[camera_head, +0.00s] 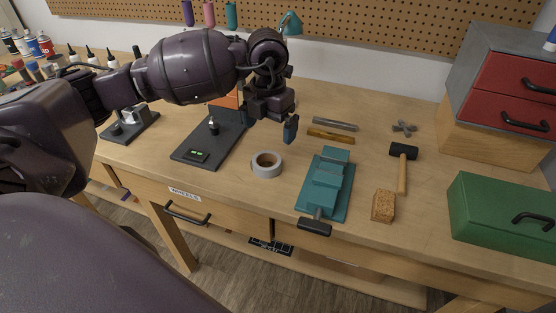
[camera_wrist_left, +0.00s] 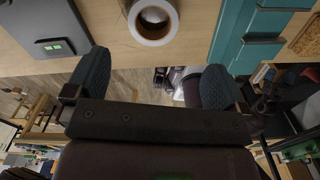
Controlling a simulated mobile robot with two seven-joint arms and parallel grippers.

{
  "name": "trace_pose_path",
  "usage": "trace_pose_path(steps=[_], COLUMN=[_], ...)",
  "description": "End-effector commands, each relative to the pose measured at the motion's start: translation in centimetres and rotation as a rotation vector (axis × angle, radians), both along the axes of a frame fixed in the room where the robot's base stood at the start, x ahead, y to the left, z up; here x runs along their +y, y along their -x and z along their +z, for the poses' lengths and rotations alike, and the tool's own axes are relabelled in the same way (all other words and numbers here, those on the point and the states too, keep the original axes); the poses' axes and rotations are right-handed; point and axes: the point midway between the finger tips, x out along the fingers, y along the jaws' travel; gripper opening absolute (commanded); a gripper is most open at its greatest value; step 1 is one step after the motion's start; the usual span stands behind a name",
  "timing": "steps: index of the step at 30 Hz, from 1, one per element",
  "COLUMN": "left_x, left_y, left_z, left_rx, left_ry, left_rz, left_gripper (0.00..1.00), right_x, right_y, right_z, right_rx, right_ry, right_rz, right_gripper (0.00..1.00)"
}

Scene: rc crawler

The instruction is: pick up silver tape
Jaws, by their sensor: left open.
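The silver tape (camera_head: 267,171) is a grey roll with a brown core, lying flat on the wooden workbench near its front edge. It also shows at the top of the left wrist view (camera_wrist_left: 170,32), ahead of the fingers and apart from them. My left gripper (camera_head: 290,130) is above the bench, behind and slightly right of the roll. In the left wrist view its two dark blue-grey fingers (camera_wrist_left: 155,80) are spread wide with nothing between them. My right gripper does not show.
A teal vise (camera_head: 326,184) stands right of the roll, and a black scale-like device (camera_head: 200,155) with a green display stands left. A hammer (camera_head: 403,165), a cork block (camera_head: 383,206) and a green toolbox (camera_head: 500,215) are farther right. The bench around the roll is bare.

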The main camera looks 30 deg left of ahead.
Motion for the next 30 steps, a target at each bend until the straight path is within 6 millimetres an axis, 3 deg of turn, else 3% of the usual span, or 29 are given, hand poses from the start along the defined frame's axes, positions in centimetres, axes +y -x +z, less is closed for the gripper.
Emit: trace_pose_path(steps=[5,12,20,30], left_x=[0.2,0.2,0.4,0.8], left_y=[0.0,0.0,-0.1,-0.3], left_z=[-1.4,-4.8,-6.3,-10.5], left_rx=[0.002,0.002,0.001,0.001], left_ry=[-0.010,-0.007,-0.007,-0.006], left_rz=[0.005,0.003,0.003,0.003], left_gripper=[1.00,1.00,1.00,1.00], right_x=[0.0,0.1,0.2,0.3], right_y=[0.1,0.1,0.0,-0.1], right_z=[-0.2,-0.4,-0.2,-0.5], right_rx=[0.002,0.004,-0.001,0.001], right_ry=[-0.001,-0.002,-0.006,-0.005], right_rz=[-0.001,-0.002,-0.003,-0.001], right_gripper=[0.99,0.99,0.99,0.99])
